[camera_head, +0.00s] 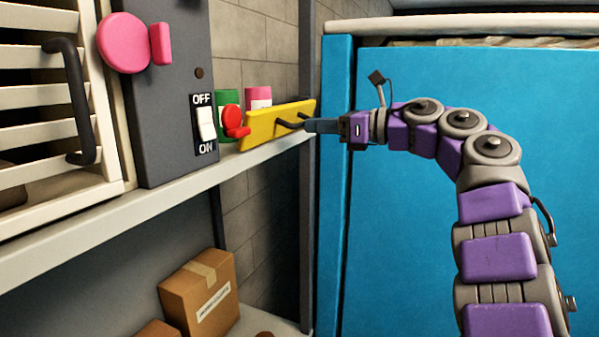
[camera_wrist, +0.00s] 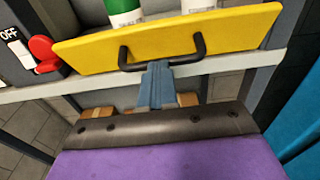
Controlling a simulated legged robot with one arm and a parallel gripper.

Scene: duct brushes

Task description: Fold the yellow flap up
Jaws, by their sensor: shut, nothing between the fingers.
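The yellow flap (camera_head: 265,124) stands along the front edge of the shelf in the head view, with a black handle on its face. It also fills the upper part of the wrist view (camera_wrist: 90,46). The black handle (camera_wrist: 201,48) is a wide loop on the flap's near face. My gripper (camera_wrist: 156,70) has its blue fingers together and empty, with the tips at the handle's lower bar. I cannot tell whether they touch it. In the head view my gripper (camera_head: 312,125) reaches the flap from the right. A red latch-like piece (camera_head: 236,120) is at the flap's left end.
Green (camera_head: 226,100) and pink-topped (camera_head: 259,97) containers stand behind the flap. A grey panel with an OFF/ON switch (camera_head: 206,122) and a slatted shutter (camera_head: 50,100) are left. Cardboard boxes (camera_head: 200,290) sit on the lower shelf. A blue panel (camera_head: 400,190) stands right.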

